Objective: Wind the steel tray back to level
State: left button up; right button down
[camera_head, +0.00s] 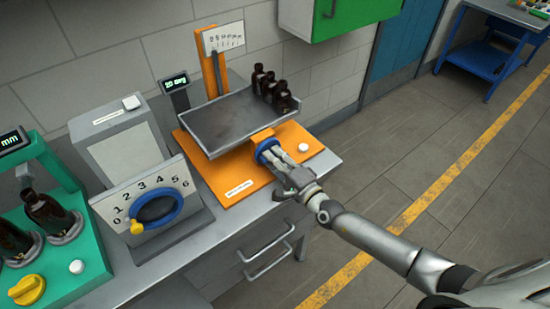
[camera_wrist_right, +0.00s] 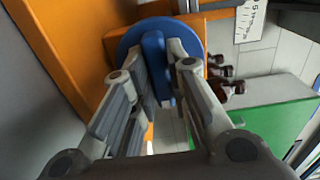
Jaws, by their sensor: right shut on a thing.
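The steel tray (camera_head: 225,122) sits on an orange stand (camera_head: 232,185) on the bench and looks tilted. Several dark amber bottles (camera_head: 271,86) stand bunched at its right end. A small display (camera_head: 174,82) behind it seems to read 20 deg. The blue knob (camera_head: 261,149) is on the orange block in front of the tray. My right gripper (camera_head: 275,156) is at this knob. In the right wrist view its fingers (camera_wrist_right: 164,72) are shut on the raised bar of the blue knob (camera_wrist_right: 135,40). My left gripper is not in view.
A dial panel numbered 0 to 6 with a blue ring (camera_head: 157,207) stands left of the stand. A green fixture (camera_head: 60,255) with amber bottles and a yellow knob is further left. A white button (camera_head: 303,148) is right of my gripper.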

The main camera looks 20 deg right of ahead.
jog(key=shift+f, duration=0.1)
jog(key=c, duration=1.4)
grip_release()
jog(key=v, duration=1.2)
